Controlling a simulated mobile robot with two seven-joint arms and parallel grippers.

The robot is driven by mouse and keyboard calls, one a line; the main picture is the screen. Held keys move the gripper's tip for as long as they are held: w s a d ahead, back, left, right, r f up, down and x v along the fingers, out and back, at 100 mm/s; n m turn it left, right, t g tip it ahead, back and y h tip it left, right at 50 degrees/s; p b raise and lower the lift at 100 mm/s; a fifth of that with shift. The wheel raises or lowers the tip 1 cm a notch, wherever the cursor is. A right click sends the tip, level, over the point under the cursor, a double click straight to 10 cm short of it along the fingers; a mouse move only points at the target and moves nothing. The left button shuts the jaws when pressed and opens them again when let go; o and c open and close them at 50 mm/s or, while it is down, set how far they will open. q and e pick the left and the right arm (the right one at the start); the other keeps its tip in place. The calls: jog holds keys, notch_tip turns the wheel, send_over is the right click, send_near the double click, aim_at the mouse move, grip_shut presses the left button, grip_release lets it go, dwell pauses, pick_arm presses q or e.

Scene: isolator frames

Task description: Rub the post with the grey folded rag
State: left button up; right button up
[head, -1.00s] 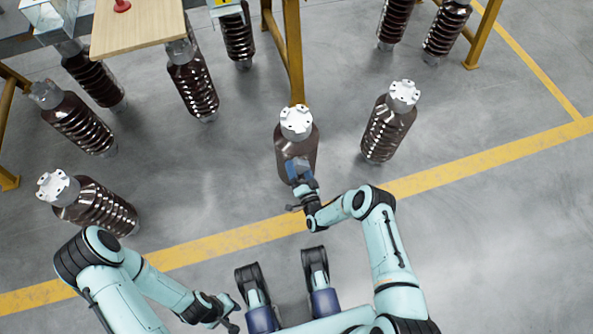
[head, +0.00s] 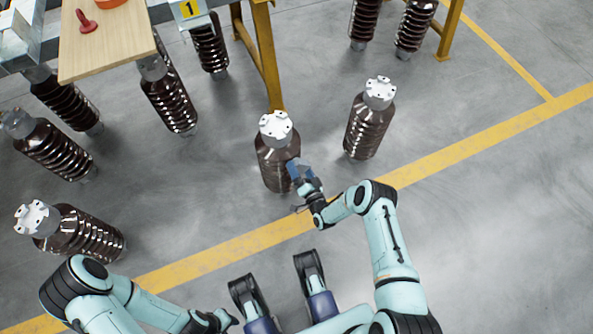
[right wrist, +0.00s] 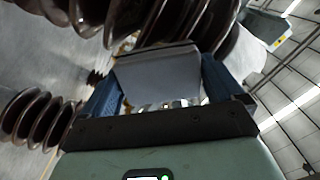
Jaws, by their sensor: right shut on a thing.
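The post (head: 274,168), a brown ribbed insulator with a white cap, stands upright on the floor in the middle of the head view. My right gripper (head: 300,171) is at its right side, low on the ribs. In the right wrist view the grey folded rag (right wrist: 158,80) is held flat between the blue fingers of my right gripper (right wrist: 160,85). Dark ribs (right wrist: 165,22) lie just beyond the rag; whether it touches them I cannot tell. My left gripper (head: 222,320) hangs low at the bottom, away from the post, its jaws too small to read.
Similar brown insulators stand to the right (head: 366,130) and at the left (head: 82,232). A wooden board (head: 110,45) with a red item (head: 86,22) is at the upper left. A yellow frame leg (head: 268,60) rises behind the post. Floor right of my right arm is clear.

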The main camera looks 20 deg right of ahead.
jog(key=shift+s+r+p, duration=0.1)
jog(key=shift+s+p, duration=0.8)
jog(key=shift+s, duration=0.65)
jog(key=shift+s+p, duration=0.6)
jog(key=shift+s, duration=0.95)
jog(key=shift+s+p, duration=0.55)
jog(key=shift+s, duration=0.9)
jog(key=shift+d, duration=0.1)
